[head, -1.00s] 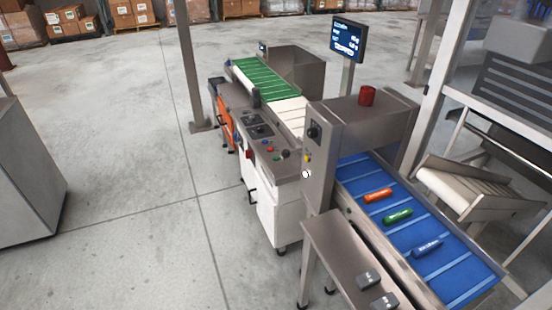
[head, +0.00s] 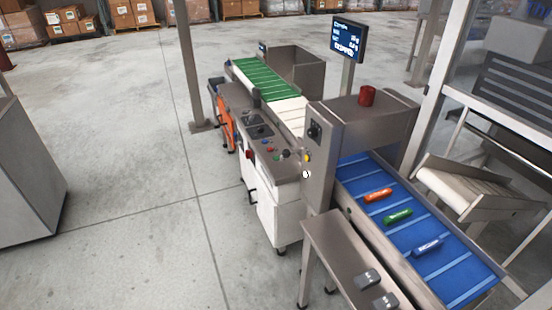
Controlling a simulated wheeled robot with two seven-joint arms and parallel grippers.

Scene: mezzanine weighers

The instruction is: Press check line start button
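The check line stands right of the middle, with a grey control panel (head: 279,163) on a white cabinet (head: 268,210). Several small buttons sit on the panel, among them a greenish one (head: 276,156) and a dark knob (head: 286,154). A red knob (head: 249,153) is on the panel's near side. The button labels are too small to read, so I cannot tell which one is start. A display (head: 348,39) on a post shows lines of text; the lowest looks like "STOPPED". Neither of my grippers is in view.
A blue belt (head: 447,287) carries orange (head: 377,195), green (head: 398,216) and blue (head: 427,246) packs. A steel side table (head: 325,240) stands in front. A post (head: 187,70) rises behind the panel. A grey cabinet (head: 25,180) is at left. The floor between is clear.

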